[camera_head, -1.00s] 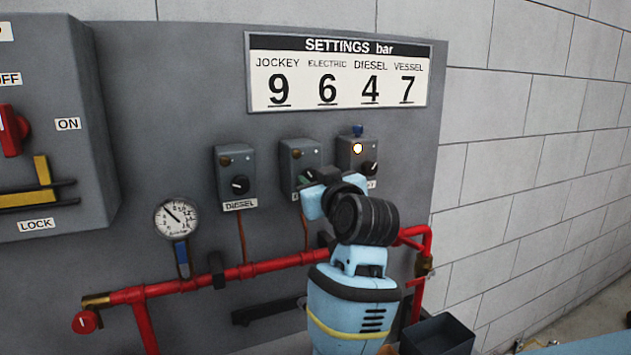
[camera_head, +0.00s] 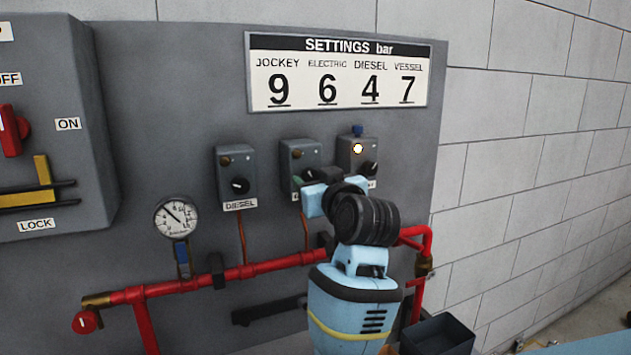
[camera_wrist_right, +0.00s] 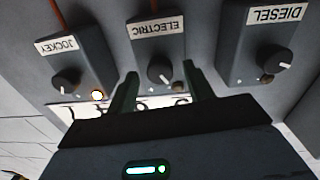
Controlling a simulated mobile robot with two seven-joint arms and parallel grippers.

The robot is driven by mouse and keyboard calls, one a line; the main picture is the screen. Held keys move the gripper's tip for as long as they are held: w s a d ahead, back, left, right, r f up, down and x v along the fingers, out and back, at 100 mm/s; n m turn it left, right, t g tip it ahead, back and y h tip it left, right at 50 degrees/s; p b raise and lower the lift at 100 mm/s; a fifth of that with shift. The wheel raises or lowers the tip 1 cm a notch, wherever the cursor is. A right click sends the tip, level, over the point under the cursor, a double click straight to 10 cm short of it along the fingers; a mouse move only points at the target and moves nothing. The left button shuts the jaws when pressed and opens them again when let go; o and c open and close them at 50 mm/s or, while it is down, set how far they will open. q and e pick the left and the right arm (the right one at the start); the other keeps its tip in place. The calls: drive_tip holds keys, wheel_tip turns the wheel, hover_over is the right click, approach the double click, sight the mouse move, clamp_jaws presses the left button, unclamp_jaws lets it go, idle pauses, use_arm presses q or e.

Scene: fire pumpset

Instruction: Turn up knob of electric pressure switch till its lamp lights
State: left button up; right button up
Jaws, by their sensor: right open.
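The electric pressure switch (camera_head: 301,155) is the middle of three grey boxes on the panel. Its front is partly hidden by my right gripper in the head view. In the right wrist view, its black knob (camera_wrist_right: 160,72) with a white pointer mark sits under the ELECTRIC label. No lit lamp shows on this box. My right gripper (camera_wrist_right: 160,70) is open, its two dark green fingers on either side of the knob, apart from it as far as I can see. In the head view the gripper (camera_head: 304,182) is in front of the electric box. My left gripper is out of view.
The jockey switch (camera_head: 352,149), right of the electric one, has a lit lamp. The diesel switch (camera_head: 236,172) is at left, its lamp unlit. A settings board (camera_head: 338,72) reads ELECTRIC 6. A red pipe (camera_head: 240,272) and a gauge (camera_head: 177,217) are below.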

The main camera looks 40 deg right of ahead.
drive_tip(key=v, duration=0.7)
drive_tip(key=shift+s, duration=0.25)
idle(0.6)
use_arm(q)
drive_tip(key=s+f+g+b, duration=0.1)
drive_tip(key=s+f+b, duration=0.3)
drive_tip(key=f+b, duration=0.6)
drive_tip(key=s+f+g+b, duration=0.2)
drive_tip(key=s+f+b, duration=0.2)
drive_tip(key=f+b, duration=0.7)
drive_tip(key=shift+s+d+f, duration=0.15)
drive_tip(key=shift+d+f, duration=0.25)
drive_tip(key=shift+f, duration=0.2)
use_arm(e)
drive_tip(key=f+m+t, duration=0.1)
drive_tip(key=m, duration=1)
drive_tip(key=w+f+m+t, duration=0.1)
drive_tip(key=m+t, duration=0.1)
drive_tip(key=m, duration=1)
drive_tip(key=f+m+t, duration=0.1)
drive_tip(key=m, duration=1.1)
drive_tip(key=shift+w+d+f, duration=0.15)
drive_tip(key=shift+d+f, duration=0.1)
drive_tip(key=shift+d, duration=0.05)
